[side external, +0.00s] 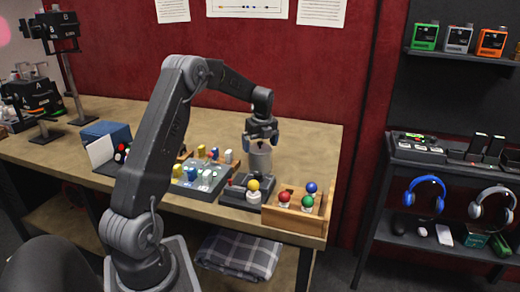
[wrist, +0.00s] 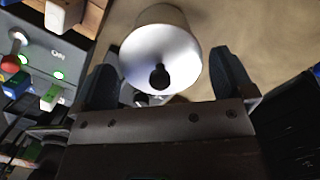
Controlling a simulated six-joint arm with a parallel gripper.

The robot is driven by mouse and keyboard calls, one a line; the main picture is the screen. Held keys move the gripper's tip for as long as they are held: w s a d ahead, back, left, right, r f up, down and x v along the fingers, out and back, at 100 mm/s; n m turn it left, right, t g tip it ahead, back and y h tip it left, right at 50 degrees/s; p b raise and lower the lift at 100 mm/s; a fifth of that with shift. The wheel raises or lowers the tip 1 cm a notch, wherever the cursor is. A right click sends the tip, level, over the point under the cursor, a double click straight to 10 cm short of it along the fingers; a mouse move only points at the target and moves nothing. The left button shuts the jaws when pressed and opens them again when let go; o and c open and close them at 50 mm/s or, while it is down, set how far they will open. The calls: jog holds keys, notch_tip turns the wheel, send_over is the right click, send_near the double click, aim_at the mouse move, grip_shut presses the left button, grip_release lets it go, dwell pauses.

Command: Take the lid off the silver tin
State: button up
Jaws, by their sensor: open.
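The silver tin (side external: 258,160) stands upright on the wooden table, behind the small dark box with the yellow ball. In the wrist view its pale round lid (wrist: 143,62) faces me, with a dark knob (wrist: 159,77) on it. The lid appears to be on the tin. My gripper (side external: 262,138) is just above the tin, pointing down. In the wrist view my open gripper (wrist: 165,82) has one finger on each side of the lid and knob, with gaps visible. I cannot tell the exact height of the fingertips against the knob.
A grey switch panel (side external: 193,186) lies left of the tin. The dark box (side external: 240,207) and a wooden crate (side external: 288,220) with coloured balls stand in front and to the right. The table behind the tin is bare up to the red wall.

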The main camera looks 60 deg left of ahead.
jog(key=shift+c, duration=0.5)
jog(key=c, duration=0.4)
jog(key=shift+c, duration=0.2)
